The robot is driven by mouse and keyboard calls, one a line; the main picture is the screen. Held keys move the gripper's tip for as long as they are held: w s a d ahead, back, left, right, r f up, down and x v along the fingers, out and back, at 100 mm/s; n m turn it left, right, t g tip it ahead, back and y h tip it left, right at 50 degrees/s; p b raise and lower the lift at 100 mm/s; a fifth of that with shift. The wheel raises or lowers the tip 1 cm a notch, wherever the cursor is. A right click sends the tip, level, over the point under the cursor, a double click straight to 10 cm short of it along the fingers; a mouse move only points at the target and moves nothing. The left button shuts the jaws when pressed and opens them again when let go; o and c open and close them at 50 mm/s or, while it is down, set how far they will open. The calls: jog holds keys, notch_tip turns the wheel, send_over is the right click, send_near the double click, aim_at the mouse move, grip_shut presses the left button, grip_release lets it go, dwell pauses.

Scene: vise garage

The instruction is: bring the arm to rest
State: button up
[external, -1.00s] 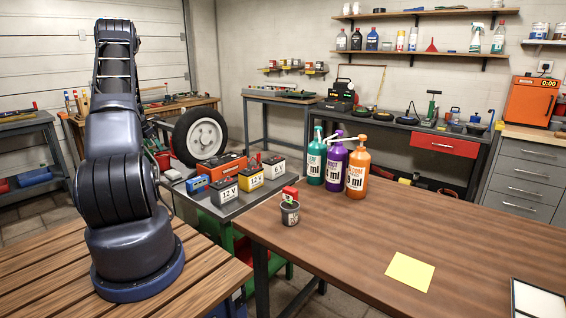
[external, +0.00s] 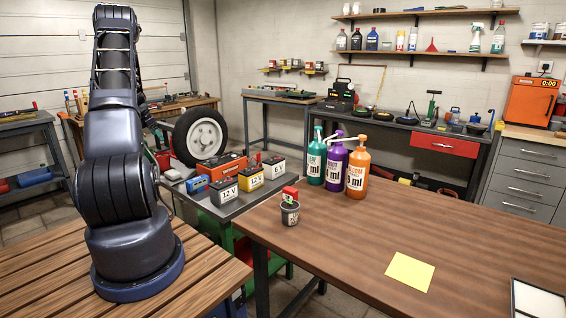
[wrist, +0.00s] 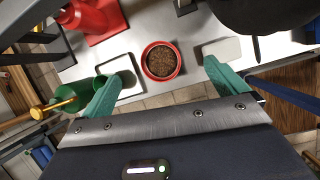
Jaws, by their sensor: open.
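Past the fingertips, a round red container with brown grainy contents (wrist: 161,62) sits on a pale grey surface, apart from the fingers.
A dark-topped cart with batteries (external: 224,192) stands beside my arm. The brown table (external: 350,235) holds bottles (external: 357,172), a small pot (external: 290,212) and a yellow sheet (external: 410,271). A tire (external: 199,137) is behind. A red object (wrist: 98,20) and green can (wrist: 75,92) lie near my gripper.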

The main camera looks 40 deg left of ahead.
jog(key=w+d+r+m, duration=0.3)
jog(key=w+d+r, duration=0.15)
jog(key=r, duration=0.35)
jog(key=w+d+r+m, duration=0.35)
jog(key=d+r, duration=0.25)
jog(key=r, duration=0.2)
jog(key=w+d+r+m, duration=0.1)
jog(key=d+r+m, duration=0.3)
jog(key=d, duration=0.6)
jog(key=w+d+r+m, duration=0.1)
jog(key=d+r+m, duration=0.1)
jog(key=d+r, duration=0.5)
jog(key=d+r+m, duration=0.3)
jog(key=d+m, duration=0.1)
jog(key=d, duration=0.8)
jog(key=s+d+r+m, duration=0.2)
jog(key=s+d+m, duration=0.25)
jog(key=d, duration=0.75)
jog(key=s+d+r+m, duration=0.2)
jog(key=s+d+m, duration=0.3)
jog(key=d, duration=0.7)
jog(key=s+d+f+m, duration=0.2)
jog(key=s+d+m, duration=0.2)
jog(key=s, duration=0.6)
jog(key=s+d+f+m, duration=0.3)
jog(key=s+d+m, duration=0.1)
jog(key=s+d, duration=0.5)
jog(key=shift+s, duration=0.4)
